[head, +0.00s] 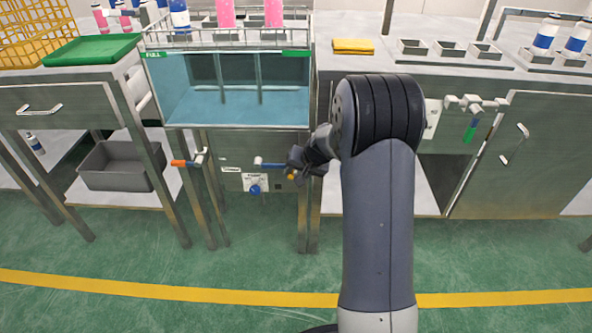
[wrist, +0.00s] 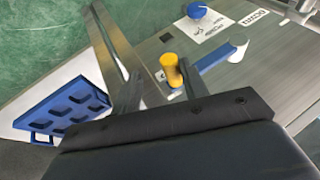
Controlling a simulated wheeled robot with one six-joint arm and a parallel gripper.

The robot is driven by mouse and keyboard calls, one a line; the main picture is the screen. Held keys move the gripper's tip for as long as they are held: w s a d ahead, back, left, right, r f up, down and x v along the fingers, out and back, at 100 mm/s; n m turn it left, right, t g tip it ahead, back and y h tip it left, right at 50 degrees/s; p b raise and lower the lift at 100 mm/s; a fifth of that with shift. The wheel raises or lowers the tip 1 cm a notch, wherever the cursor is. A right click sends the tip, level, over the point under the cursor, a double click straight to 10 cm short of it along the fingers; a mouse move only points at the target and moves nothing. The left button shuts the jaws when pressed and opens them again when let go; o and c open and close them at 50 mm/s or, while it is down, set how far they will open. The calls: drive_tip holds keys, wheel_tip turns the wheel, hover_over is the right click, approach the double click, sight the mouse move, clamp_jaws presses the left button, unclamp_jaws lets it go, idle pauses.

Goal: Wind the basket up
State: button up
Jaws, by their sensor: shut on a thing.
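The water tank (head: 185,98) stands left of centre with FULL marks on its rim. A wire rack (head: 160,40), apparently the basket, shows at its top with pink cans (head: 273,13) in it, above the water. Below, a crank with a blue arm (head: 270,162) points right from its hub; its yellow grip (head: 291,177) is at the outer end. My gripper (head: 298,168) is at that grip, shut on it. In the wrist view, my gripper's fingers (wrist: 160,86) flank the yellow grip (wrist: 171,66), with the blue arm (wrist: 214,62) running to a white hub (wrist: 238,48).
A blue valve knob (head: 254,190) sits below the crank. An orange-handled lever (head: 181,163) is to the left. A grey bin (head: 115,166) stands on the left shelf. A blue tray (wrist: 68,107) shows in the wrist view. The green floor in front is clear.

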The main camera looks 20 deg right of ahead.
drive_tip(key=shift+o, duration=0.5)
drive_tip(key=shift+s+d+f, duration=0.15)
drive_tip(key=shift+f, duration=0.05)
drive_tip(key=shift+a+r, duration=0.25)
drive_tip(key=shift+r, duration=0.1)
drive_tip(key=p+v, duration=0.3)
drive_tip(key=v, duration=0.7)
drive_tip(key=shift+r, duration=0.2)
